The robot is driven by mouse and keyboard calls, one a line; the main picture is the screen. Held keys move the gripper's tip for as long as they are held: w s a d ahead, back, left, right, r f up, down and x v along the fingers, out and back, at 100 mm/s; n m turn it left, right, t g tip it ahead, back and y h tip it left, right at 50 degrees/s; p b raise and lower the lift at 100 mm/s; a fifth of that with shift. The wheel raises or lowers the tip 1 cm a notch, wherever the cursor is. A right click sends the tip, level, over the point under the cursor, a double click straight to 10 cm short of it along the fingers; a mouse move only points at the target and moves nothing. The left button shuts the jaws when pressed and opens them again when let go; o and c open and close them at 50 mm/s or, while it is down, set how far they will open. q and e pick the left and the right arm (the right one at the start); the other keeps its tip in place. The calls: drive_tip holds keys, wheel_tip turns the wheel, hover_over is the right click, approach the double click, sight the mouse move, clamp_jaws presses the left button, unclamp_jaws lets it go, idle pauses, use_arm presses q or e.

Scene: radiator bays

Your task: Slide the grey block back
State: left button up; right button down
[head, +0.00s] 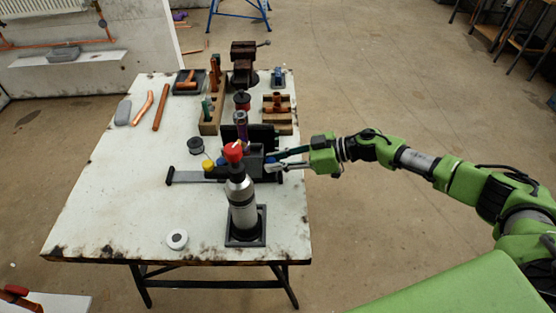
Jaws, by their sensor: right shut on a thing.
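The grey block (256,152) is a small dark block on a flat grey rail (190,177) with dark ends, in the middle of the white worktable. It is partly hidden behind a torch with a silver canister and a red top (239,190). My right gripper (271,161) reaches in from the right, level with the table top. Its fingers are shut on the grey block at its right side, near the rail's right end. The exact contact is too small to see clearly. My left gripper is not in view.
The torch stands in a dark square tray (260,238) in front of the rail. A yellow-capped piece (208,165) and a solder spool (195,146) are left of the block. A dark upright panel (264,134) stands behind it. The table's left front is mostly clear, except a white tape roll (177,239).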

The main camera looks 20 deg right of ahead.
sight(225, 162)
drive_tip(key=w+a+p, duration=0.1)
drive_tip(key=a, duration=0.3)
drive_tip(key=w+a+p, duration=0.1)
drive_tip(key=a+p, duration=0.1)
drive_tip(key=a, duration=0.2)
drive_tip(key=w+a+p, duration=0.1)
drive_tip(key=a+p, duration=0.1)
drive_tip(key=a, duration=0.2)
drive_tip(key=shift+w+a+r, duration=0.1)
drive_tip(key=shift+w+a, duration=0.25)
drive_tip(key=shift+a, duration=0.3)
drive_tip(key=c, duration=1.8)
unclamp_jaws()
drive_tip(key=shift+a, duration=0.15)
